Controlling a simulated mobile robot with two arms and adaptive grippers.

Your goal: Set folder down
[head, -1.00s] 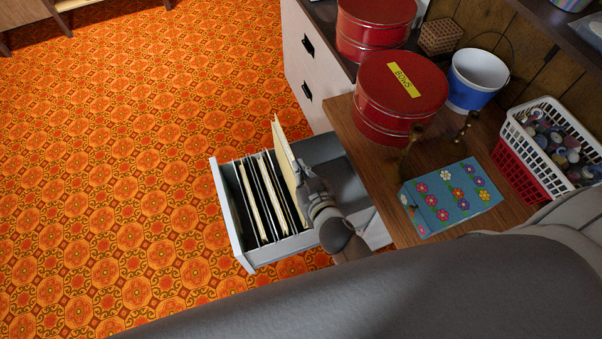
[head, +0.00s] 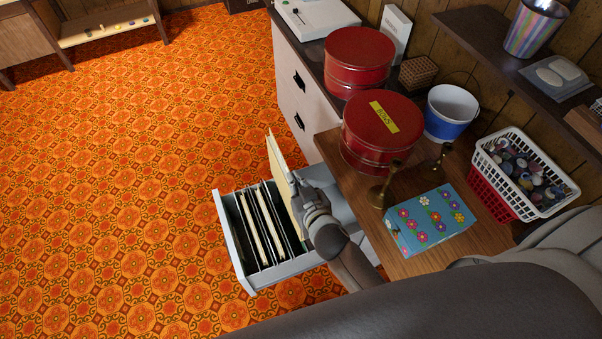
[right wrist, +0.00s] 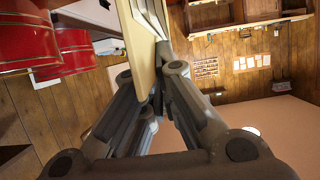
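A cream folder (head: 281,170) stands upright at the right end of the open drawer's row of files, its top well above the others. My right gripper (head: 303,190) is at its right side. In the right wrist view the folder (right wrist: 141,52) is pinched between the two fingers of the right gripper (right wrist: 155,65). The folder's lower edge is hidden, so I cannot tell if it is clear of the drawer. The pale drawer (head: 234,246) holds several cream and dark files. My left gripper is not in view.
A wooden desktop (head: 408,262) right of the drawer holds red tins (head: 378,138), brass candlesticks (head: 382,192), a flowered blue box (head: 431,220), a blue and white bucket (head: 450,112) and a basket of spools (head: 525,172). The orange patterned floor (head: 130,190) at left is clear.

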